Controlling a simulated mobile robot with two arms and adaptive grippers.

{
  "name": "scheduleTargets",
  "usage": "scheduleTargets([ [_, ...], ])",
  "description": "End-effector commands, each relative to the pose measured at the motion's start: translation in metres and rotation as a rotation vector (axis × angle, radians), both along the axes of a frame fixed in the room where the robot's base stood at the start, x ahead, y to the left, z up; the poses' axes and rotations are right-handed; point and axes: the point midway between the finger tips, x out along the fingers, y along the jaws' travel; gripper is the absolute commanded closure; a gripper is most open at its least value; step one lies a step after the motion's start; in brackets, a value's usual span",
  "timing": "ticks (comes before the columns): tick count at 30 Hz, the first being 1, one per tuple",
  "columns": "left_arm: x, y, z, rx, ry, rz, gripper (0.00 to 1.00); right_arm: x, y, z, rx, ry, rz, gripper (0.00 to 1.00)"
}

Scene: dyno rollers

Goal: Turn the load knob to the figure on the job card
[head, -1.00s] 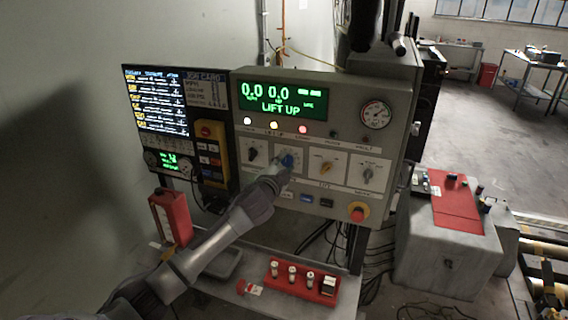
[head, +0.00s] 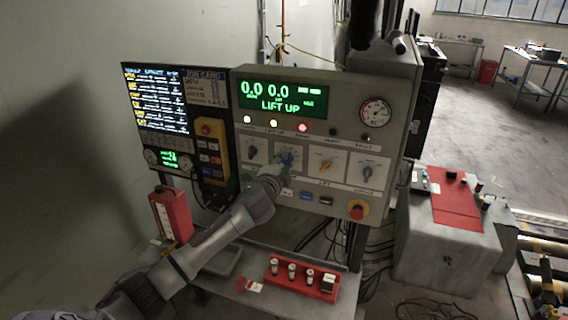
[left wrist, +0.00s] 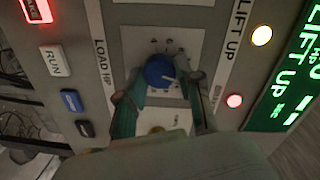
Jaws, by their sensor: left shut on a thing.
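The load knob is a blue knob with a white pointer line, labelled LOAD HP, and shows in the left wrist view (left wrist: 160,71); in the head view its blue top (head: 287,159) is partly hidden. My left gripper (left wrist: 158,84) is shut on it, one finger on each side. In the head view my left gripper (head: 276,172) reaches the panel from below left. The job card (head: 206,88) is at the upper left beside the lit screen; its figures are too small to read. My right gripper is not in view.
The green display (head: 282,99) reads 0.0, 0.0 and LIFT UP. Other knobs flank the load knob, including a yellow one (head: 325,165). A red emergency button (head: 357,210) sits at lower right. A red rack (head: 301,279) stands on the shelf below.

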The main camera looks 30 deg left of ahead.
Motion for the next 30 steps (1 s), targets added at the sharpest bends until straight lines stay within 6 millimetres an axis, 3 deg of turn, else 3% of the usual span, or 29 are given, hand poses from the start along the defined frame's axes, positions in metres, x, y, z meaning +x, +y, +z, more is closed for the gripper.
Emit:
scheduleTargets([
  [1,0.000,0.000,0.000,-0.001,0.001,0.000,0.61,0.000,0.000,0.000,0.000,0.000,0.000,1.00],
  [5,0.000,0.000,0.000,-0.001,0.001,0.000,0.40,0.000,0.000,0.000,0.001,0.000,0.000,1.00],
  [17,-0.006,-0.002,0.000,-0.001,-0.001,-0.002,0.39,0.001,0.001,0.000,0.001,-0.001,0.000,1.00],
  [30,-0.088,-0.025,0.003,-0.002,0.002,-0.003,0.39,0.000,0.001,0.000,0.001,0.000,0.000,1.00],
])
